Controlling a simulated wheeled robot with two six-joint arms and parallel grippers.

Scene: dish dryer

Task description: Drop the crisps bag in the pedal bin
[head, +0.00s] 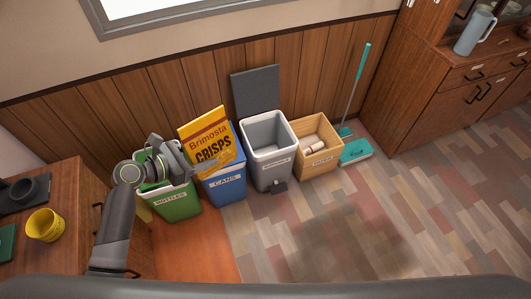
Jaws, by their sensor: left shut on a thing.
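The yellow crisps bag (207,136), printed "Brimosta CRISPS", is held upright in my left gripper (184,154), which is shut on its left edge. The bag is above the blue cans bin (226,184) and covers most of that bin's opening. The grey pedal bin (270,160) stands just to the right, with its dark lid (255,91) raised against the wall and a pedal at its foot. Its inside looks empty. The bag is left of its opening. My right gripper is not in view.
A green bottles bin (174,204) stands below my left gripper. A wooden box (318,162) with pale items inside is right of the pedal bin. A teal broom and dustpan (356,151) stand beyond it. A cabinet holds a yellow cup (45,225) at left. The floor in front is clear.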

